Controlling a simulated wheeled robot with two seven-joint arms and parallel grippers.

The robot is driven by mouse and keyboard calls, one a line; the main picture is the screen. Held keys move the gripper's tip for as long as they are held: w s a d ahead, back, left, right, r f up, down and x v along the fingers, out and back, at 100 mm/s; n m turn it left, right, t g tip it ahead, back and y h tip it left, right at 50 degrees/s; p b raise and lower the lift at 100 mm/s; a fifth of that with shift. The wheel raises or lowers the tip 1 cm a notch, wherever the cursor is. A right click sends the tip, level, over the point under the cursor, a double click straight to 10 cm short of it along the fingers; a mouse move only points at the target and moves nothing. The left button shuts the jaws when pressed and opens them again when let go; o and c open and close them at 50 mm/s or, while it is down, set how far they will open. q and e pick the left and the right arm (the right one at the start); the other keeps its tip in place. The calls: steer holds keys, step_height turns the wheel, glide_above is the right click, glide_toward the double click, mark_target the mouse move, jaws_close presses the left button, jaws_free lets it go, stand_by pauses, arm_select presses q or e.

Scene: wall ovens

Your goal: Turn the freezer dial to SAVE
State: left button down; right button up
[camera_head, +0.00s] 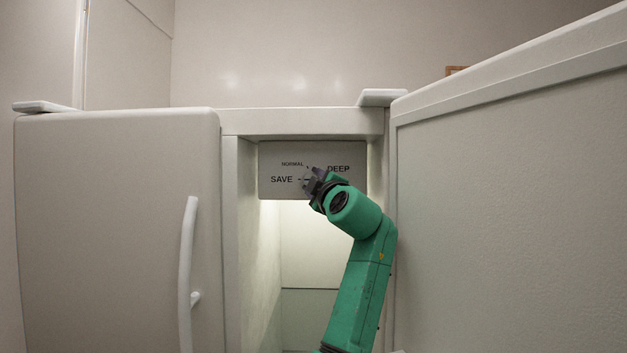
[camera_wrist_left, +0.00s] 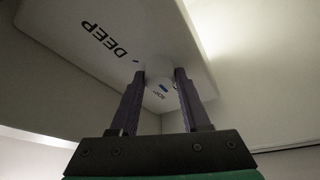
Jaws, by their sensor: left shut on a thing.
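The grey dial panel (camera_head: 271,158) is at the top of the open freezer compartment and carries the words SAVE, NORMAL and DEEP. My left gripper (camera_head: 312,180) reaches up to the panel and covers most of the dial in the head view. In the left wrist view, the small pale dial (camera_wrist_left: 160,87) with a blue mark sits between the two dark fingers of my left gripper (camera_wrist_left: 161,78), which are shut on it. I cannot tell which word the dial points to. The word DEEP shows on the panel (camera_wrist_left: 80,18) there. My right gripper is not in view.
The freezer door (camera_head: 510,215) stands open on the right, close to my left arm. A closed door (camera_head: 115,230) with a white vertical handle (camera_head: 187,270) is on the left. The lit compartment (camera_head: 308,245) below the panel looks empty.

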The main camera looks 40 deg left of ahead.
arm_select(q)
steer(key=shift+n, duration=0.3)
steer(key=shift+c, duration=1.8)
jaws_free()
steer(key=b+v, duration=0.7)
steer(key=v, duration=0.7)
steer(key=shift+s+d, duration=0.15)
steer(key=shift+d, duration=0.1)
